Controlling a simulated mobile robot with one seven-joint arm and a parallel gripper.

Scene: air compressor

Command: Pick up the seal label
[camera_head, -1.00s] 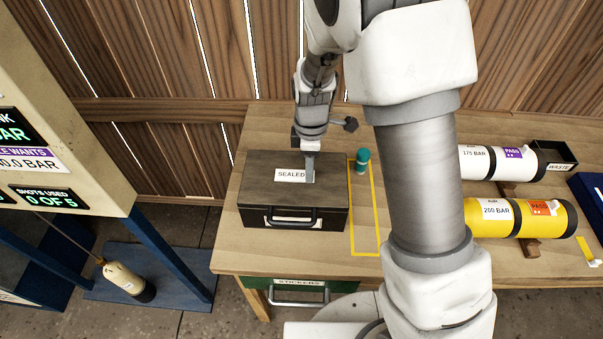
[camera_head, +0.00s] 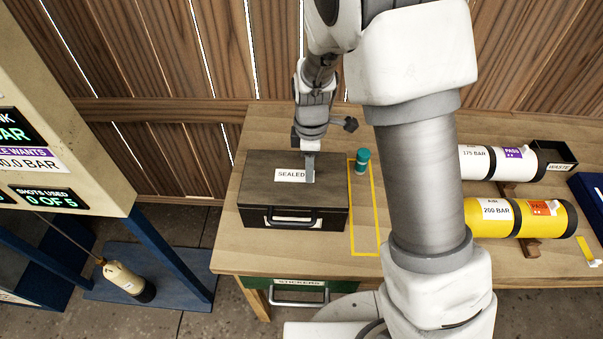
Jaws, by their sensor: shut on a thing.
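The seal label (camera_head: 289,175) is a white strip reading "SEALED". It lies flat against the top of a dark brown box (camera_head: 260,200) with a black front handle, on the wooden bench. My gripper (camera_head: 310,178) points down at the label's right end, its fingertips at the lid. The fingers look shut on that end, which they partly hide. I see no gap between label and lid.
A teal-capped object (camera_head: 362,160) stands inside a yellow taped outline (camera_head: 352,220) right of the box. White (camera_head: 480,165) and yellow (camera_head: 487,228) cylinders lie at the right, near a black waste tray (camera_head: 560,152). A green stickers drawer (camera_head: 285,293) is below.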

